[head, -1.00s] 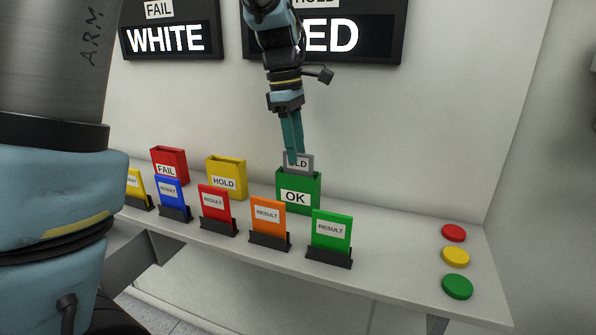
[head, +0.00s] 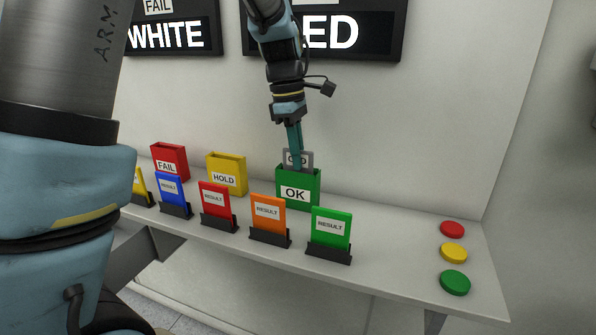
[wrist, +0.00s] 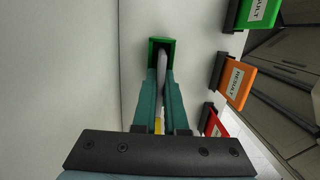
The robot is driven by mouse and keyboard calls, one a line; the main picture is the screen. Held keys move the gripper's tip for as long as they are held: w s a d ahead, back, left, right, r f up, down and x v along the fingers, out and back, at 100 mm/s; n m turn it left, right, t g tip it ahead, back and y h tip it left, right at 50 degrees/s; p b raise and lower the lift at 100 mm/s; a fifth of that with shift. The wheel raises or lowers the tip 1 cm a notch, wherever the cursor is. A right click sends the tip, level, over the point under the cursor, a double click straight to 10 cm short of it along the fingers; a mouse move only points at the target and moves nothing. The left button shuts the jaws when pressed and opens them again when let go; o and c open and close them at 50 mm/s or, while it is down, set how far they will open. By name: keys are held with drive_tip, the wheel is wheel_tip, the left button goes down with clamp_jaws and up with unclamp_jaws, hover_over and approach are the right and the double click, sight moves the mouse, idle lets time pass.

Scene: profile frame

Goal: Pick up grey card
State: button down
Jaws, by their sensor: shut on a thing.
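The grey card (head: 305,158) stands partly inside the green OK box (head: 297,195), with its upper part and part of a label showing above the rim. My gripper (head: 297,166) reaches down from above and is shut on the card. In the wrist view, the two teal fingers (wrist: 162,92) lie along both sides of the card (wrist: 162,65), whose far end goes into the green box (wrist: 155,42). The card's lower part is hidden in the box.
A yellow HOLD box (head: 227,175) and a red FAIL box (head: 169,162) stand to the left. In front is a row of RESULT cards in black holders, including green (head: 331,228) and orange (head: 267,213). Round red, yellow and green buttons (head: 454,283) sit at the right.

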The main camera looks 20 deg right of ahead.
idle(0.5)
wheel_tip(320, 180, up, 10)
drive_tip(key=shift+b, duration=0.7)
